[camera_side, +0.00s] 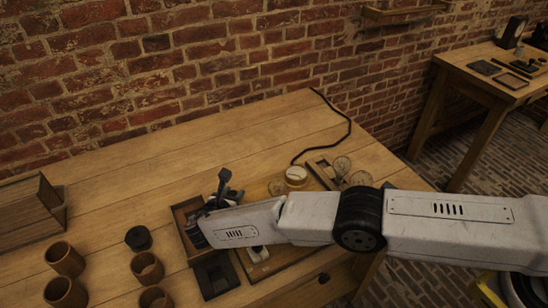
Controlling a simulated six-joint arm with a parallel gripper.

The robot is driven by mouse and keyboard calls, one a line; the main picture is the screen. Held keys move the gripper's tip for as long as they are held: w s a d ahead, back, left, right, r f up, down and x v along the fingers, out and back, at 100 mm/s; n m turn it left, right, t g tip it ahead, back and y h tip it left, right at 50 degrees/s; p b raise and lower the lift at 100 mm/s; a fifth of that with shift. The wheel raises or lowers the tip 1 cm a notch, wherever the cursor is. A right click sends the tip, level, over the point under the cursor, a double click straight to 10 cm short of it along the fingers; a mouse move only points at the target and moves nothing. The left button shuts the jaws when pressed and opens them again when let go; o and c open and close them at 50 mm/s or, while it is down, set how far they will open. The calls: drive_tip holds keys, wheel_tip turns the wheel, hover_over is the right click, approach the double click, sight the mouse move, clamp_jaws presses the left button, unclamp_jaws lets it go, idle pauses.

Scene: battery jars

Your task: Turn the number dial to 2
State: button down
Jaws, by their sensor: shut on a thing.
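My gripper (196,235) is at the left end of my pale arm, low over the table's front middle. Only its dark parts show. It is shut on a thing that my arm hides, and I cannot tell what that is. A dark upright piece (224,182) stands beside the arm's end. I cannot make out a number dial or any numbers. A small round part with a pale top (296,175) stands behind my arm, apart from the gripper.
Several brown jars (66,258) and a black cup (138,238) stand at the front left. A wooden tray (184,210) lies by the arm's end. A black block (216,276) is in front. A cable (343,115) runs along the back. The back left table is clear.

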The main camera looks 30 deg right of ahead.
drive_tip(key=shift+a+r, duration=0.3)
drive_tip(key=shift+a, duration=0.25)
drive_tip(key=shift+c, duration=1.4)
unclamp_jaws()
drive_tip(key=shift+d+f, duration=0.15)
drive_tip(key=shift+d, duration=0.05)
drive_tip(key=shift+v, duration=3.95)
